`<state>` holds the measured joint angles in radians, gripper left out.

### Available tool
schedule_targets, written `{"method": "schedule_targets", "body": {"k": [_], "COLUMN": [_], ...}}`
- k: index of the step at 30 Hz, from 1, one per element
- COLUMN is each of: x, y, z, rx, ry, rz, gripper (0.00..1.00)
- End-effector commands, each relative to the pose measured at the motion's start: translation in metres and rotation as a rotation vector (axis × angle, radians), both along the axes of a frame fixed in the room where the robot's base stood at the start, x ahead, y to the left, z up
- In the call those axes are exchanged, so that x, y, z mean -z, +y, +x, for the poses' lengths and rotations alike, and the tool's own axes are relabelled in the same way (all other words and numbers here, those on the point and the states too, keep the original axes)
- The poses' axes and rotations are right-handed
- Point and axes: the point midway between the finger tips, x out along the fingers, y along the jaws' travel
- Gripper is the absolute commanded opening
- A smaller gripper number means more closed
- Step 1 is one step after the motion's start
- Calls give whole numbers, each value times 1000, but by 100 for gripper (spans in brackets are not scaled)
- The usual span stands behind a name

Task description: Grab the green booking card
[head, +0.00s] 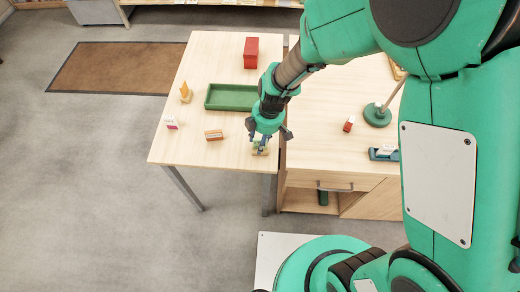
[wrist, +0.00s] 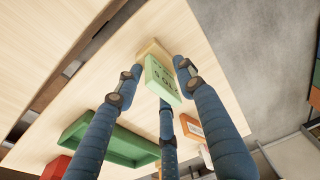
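The green booking card (wrist: 161,79) stands in a small pale wooden holder (wrist: 152,48) in the wrist view, with dark printing on its face. My gripper (wrist: 158,88) has its blue fingers spread around the card. A gap shows between the left finger and the card; the right finger is very close to its edge, and I cannot tell whether it touches. In the head view my gripper (head: 262,144) points down at the front right corner of the left table, and the card is mostly hidden there beneath the fingers.
A green tray (head: 232,108) and red box (head: 251,52) lie behind my gripper. An orange-and-white card (head: 214,135), a pink-and-white card (head: 171,122) and an orange item (head: 185,91) stand to the left. The right desk (head: 315,150) bears a green lamp base (head: 377,117) and small red item (head: 348,124).

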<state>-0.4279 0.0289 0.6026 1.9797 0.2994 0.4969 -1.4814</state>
Motion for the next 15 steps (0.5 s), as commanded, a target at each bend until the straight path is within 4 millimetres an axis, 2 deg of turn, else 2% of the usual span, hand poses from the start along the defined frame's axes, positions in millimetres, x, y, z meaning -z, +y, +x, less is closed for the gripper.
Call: {"method": "schedule_targets", "body": {"k": [14,15], "x": [-1,-1], "y": [0,0], "z": [0,0], "rx": [0,0], "ry": [0,0], "rz": [0,0], "gripper": [39,35]}}
